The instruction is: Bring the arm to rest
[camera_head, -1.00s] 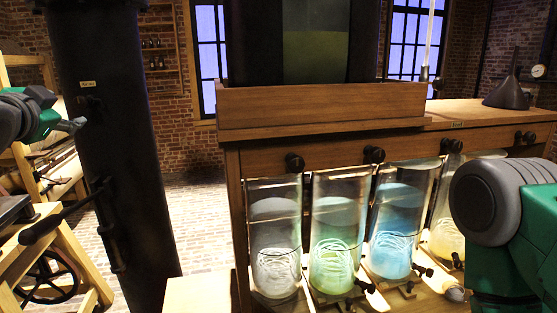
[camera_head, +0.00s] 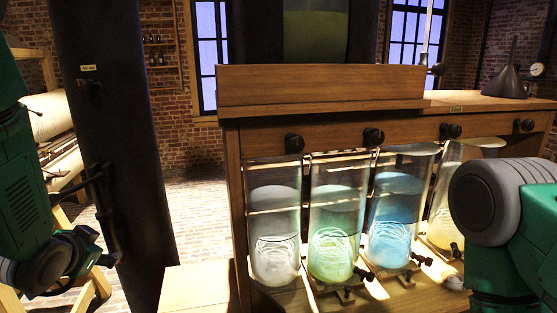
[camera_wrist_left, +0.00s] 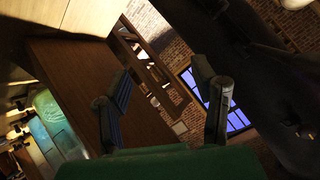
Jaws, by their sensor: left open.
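My left arm comes in from the left edge of the head view as a green link, with the forearm hanging down. My left gripper (camera_head: 70,258) is low at the left, in front of the dark pillar's left side. In the left wrist view its two fingers (camera_wrist_left: 160,72) stand well apart with nothing between them, so it is open and empty. My right arm shows only as a grey joint and green link (camera_head: 530,240) at the right edge; its gripper is out of the picture.
A dark pillar (camera_head: 125,170) stands close to my left gripper. A wooden bench (camera_head: 340,135) holds several glass jars, among them a green one (camera_head: 335,225) and a blue one (camera_head: 395,215). A black funnel (camera_head: 506,85) stands at the right. Brick floor lies clear behind the pillar.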

